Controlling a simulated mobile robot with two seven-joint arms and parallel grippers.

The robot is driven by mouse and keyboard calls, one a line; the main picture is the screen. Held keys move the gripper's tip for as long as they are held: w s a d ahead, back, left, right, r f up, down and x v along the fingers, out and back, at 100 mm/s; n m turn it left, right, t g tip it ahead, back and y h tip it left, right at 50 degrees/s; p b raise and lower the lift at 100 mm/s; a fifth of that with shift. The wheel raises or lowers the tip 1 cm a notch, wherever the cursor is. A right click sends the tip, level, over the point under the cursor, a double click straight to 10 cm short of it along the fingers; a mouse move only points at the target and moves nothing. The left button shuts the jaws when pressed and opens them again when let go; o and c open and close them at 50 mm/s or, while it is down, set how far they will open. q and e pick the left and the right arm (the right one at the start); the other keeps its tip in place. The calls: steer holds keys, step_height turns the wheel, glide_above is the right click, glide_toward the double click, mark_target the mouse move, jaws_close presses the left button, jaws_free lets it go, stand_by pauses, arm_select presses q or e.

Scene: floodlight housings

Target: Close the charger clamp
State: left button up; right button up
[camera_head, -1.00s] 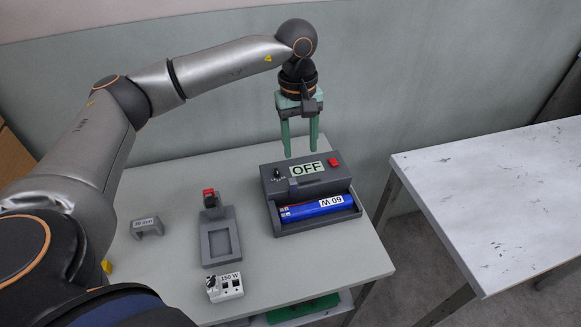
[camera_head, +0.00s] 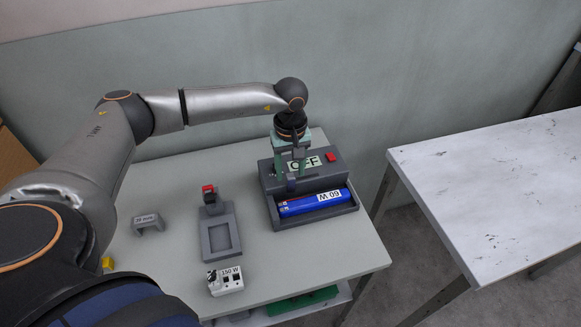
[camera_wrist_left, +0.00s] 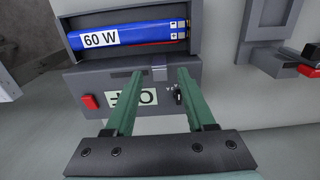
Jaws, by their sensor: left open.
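The grey charger (camera_head: 318,216) stands on the small table with a blue 60 W battery (camera_head: 318,202) lying in its front tray. Its top carries an OFF label and a red button (camera_head: 332,157). What looks like the charger clamp, a small grey tab (camera_wrist_left: 160,69), sits at the middle of the tray's edge in the wrist view. My left gripper (camera_head: 291,172) is open and points down over the charger top. In the wrist view its fingertips (camera_wrist_left: 160,74) lie on either side of the tab. A black knob (camera_wrist_left: 178,95) shows between the fingers, close to one. I cannot tell whether anything touches.
Left of the charger stand a grey fixture (camera_head: 205,248) with a red-topped part, a white 150 W block (camera_head: 225,286) and a small grey bracket (camera_head: 148,224). A larger white table (camera_head: 490,190) stands at the right, with a gap between. The wall is close behind.

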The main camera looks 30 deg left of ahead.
arm_select(q)
steer(key=shift+f, duration=0.1)
jaws_close()
stand_by(0.4)
